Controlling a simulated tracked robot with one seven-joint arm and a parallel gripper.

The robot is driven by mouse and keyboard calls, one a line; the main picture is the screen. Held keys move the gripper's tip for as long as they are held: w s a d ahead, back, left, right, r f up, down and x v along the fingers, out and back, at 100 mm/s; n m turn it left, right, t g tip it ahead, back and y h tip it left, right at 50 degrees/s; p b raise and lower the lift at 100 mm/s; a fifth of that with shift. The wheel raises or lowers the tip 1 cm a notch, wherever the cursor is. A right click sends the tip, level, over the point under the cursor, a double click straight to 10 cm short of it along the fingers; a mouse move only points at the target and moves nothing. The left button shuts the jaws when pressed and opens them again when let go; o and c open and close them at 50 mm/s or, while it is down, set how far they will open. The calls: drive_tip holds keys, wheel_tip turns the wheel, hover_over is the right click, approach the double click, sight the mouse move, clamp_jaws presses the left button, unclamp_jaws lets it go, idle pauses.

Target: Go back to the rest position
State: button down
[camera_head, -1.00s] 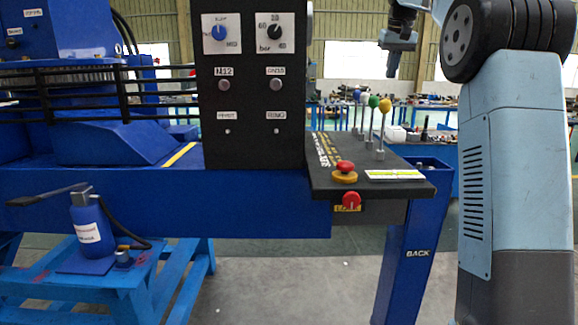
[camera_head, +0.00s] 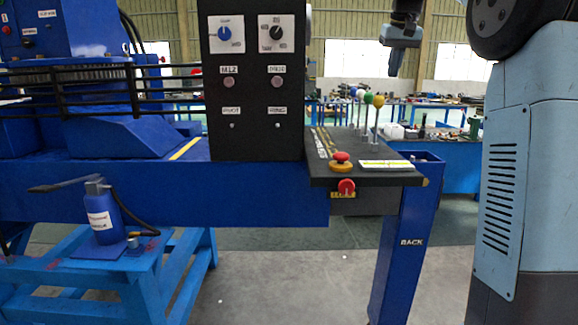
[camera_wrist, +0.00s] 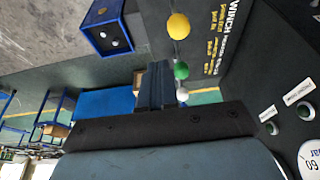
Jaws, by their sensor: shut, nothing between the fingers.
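My gripper (camera_head: 394,69) hangs in the upper right of the body view, pointing down. It is above and behind the control console, apart from the levers in that view. In the wrist view its fingers (camera_wrist: 157,84) are together and empty. The yellow (camera_wrist: 178,26), green (camera_wrist: 181,70) and white (camera_wrist: 182,94) lever knobs are close beside the fingers in that view; I cannot tell the gap. In the body view the yellow knob (camera_head: 378,101) stands on the nearest upright lever of the console (camera_head: 330,173).
The black panel (camera_head: 256,120) with dials stands left of the console. A red emergency button (camera_head: 341,157) and a red knob (camera_head: 346,187) are at the console's front. A blue post (camera_head: 403,260) stands below right. A hand pump (camera_head: 101,215) is at lower left. Grey floor is clear in front.

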drive_tip(key=s+a+f, duration=0.1)
drive_tip(key=s+f, duration=0.7)
drive_tip(key=s, duration=0.5)
drive_tip(key=s+a+f+t, duration=0.1)
drive_tip(key=s+a+f, duration=0.1)
drive_tip(key=s+f, duration=0.6)
drive_tip(key=s+a+f, duration=0.2)
drive_tip(key=s+f, duration=0.6)
drive_tip(key=s, duration=1)
drive_tip(key=shift+f+t, duration=0.15)
drive_tip(key=shift+t, duration=0.25)
drive_tip(key=shift+a, duration=0.15)
